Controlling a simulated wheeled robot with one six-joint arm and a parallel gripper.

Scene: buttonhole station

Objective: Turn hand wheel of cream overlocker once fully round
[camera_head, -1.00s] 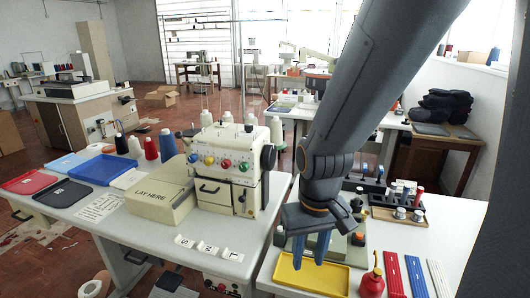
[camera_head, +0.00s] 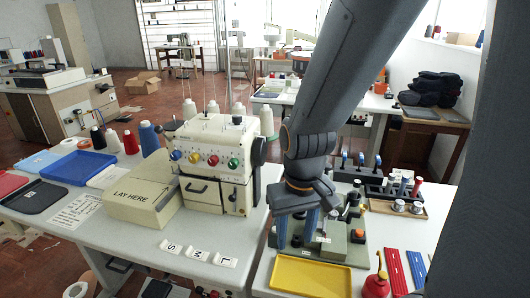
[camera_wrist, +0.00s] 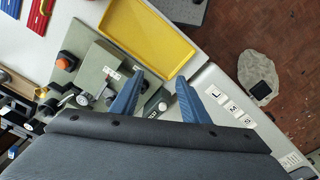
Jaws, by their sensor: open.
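The cream overlocker (camera_head: 218,160) stands on the white table at the centre of the head view, with coloured dials on its front. Its dark hand wheel (camera_head: 259,151) is on the machine's right side. My gripper (camera_head: 297,228) points down to the right of the overlocker, in front of and below the wheel, apart from it. Its blue fingers are spread with nothing between them. In the wrist view the gripper (camera_wrist: 157,100) is over the edge of the green-grey fixture board; the overlocker and wheel are not seen there.
A yellow tray (camera_head: 311,275) lies in front of the gripper. A green-grey board with small fixtures (camera_head: 345,250) lies under and beside it. A red oil can (camera_head: 377,285) stands at right. A cream box marked LAY HERE (camera_head: 141,202) and S, M, L tags (camera_head: 198,254) are at left.

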